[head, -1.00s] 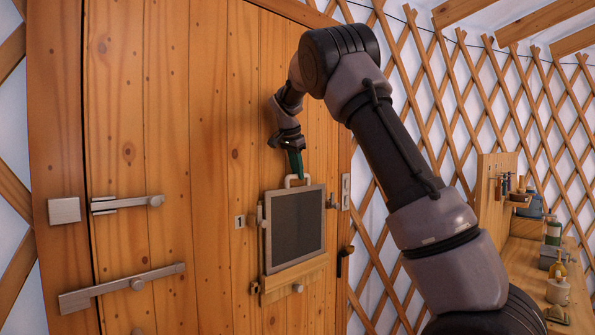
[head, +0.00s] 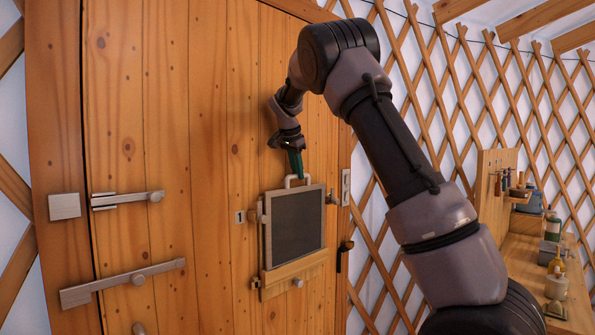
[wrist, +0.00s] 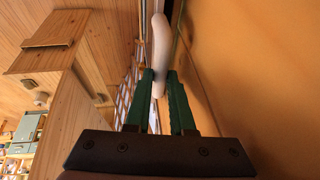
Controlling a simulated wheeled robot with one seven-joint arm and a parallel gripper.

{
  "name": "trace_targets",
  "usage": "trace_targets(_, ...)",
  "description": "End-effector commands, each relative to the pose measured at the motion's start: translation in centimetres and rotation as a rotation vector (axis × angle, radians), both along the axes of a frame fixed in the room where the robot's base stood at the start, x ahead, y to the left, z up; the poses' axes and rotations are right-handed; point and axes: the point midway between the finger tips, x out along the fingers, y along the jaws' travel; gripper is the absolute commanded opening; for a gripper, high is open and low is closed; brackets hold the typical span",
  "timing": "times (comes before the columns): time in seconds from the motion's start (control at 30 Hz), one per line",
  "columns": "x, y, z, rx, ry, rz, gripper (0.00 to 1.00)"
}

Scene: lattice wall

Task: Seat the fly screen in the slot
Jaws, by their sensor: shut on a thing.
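The fly screen (head: 296,226) is a dark mesh panel in a pale frame with a pale loop handle (head: 297,178) on its top edge. It stands upright against the plank door, its lower edge at a wooden ledge (head: 296,274). I cannot tell how deep its lower edge sits, and the slot itself is hidden. My gripper (head: 297,165), with green fingers, comes down from above and is shut on the handle. In the wrist view the handle (wrist: 160,45) shows as a pale bar at the green fingertips (wrist: 160,80).
The door (head: 220,130) carries metal bolts (head: 125,285) at left and small latches beside the screen, including one at its right (head: 332,198). A lattice wall (head: 490,100) and a workbench (head: 530,270) with tools and bottles lie to the right.

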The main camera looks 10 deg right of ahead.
Motion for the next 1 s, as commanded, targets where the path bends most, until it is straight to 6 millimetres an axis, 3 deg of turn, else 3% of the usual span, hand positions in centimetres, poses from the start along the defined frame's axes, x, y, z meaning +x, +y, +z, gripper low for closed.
trace_targets(1.0,0.0,0.0,-1.5,0.0,0.0,0.0,0.0)
